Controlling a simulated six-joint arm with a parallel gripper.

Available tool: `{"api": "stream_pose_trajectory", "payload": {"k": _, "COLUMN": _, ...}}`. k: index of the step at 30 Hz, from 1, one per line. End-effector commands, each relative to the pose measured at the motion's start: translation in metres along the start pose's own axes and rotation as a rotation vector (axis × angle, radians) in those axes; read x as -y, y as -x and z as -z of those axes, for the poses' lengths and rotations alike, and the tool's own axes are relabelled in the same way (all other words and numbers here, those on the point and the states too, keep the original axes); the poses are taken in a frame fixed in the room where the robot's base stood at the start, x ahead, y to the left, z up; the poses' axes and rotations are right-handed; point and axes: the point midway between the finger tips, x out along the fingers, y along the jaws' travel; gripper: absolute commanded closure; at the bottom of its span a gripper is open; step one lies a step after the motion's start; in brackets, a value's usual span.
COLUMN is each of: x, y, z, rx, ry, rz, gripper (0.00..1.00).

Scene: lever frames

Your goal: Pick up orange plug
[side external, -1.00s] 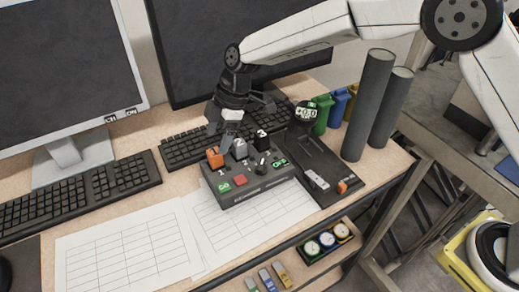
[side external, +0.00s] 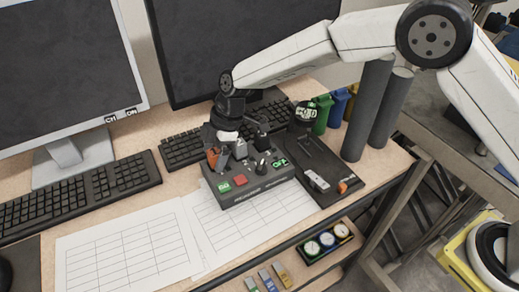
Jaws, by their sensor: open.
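A small orange plug (side external: 213,159) stands at the back left corner of the dark control box (side external: 254,186). My gripper (side external: 219,156) points down over that corner, with its fingertips right beside the orange plug and partly covering it. Its jaws are open; I cannot tell whether a finger touches the plug. Another small orange piece (side external: 343,187) lies at the front right of a black tray.
The control box has a red button (side external: 241,180), a green button (side external: 224,187) and black knobs. The black tray (side external: 326,160) bears a grey piece and a display. Grey cylinders (side external: 372,105) stand behind it. Keyboards and monitors lie behind and left; printed sheets (side external: 130,243) cover the front.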

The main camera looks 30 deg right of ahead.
Motion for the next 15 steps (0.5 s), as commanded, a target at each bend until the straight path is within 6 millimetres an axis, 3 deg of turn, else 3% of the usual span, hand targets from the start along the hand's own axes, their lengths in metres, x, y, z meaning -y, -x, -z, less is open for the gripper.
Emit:
{"api": "stream_pose_trajectory", "payload": {"k": 3, "x": 0.0000, "y": 0.0002, "z": 0.0000, "rx": 0.000, "ry": 0.000, "rz": 0.000, "gripper": 0.18}}
{"api": "stream_pose_trajectory", "payload": {"k": 11, "x": 0.0000, "y": 0.0002, "z": 0.0000, "rx": 0.000, "ry": 0.000, "rz": 0.000, "gripper": 1.00}}
{"api": "stream_pose_trajectory", "payload": {"k": 15, "x": -0.0001, "y": 0.0004, "z": 0.0001, "rx": 0.000, "ry": 0.000, "rz": 0.000, "gripper": 1.00}}
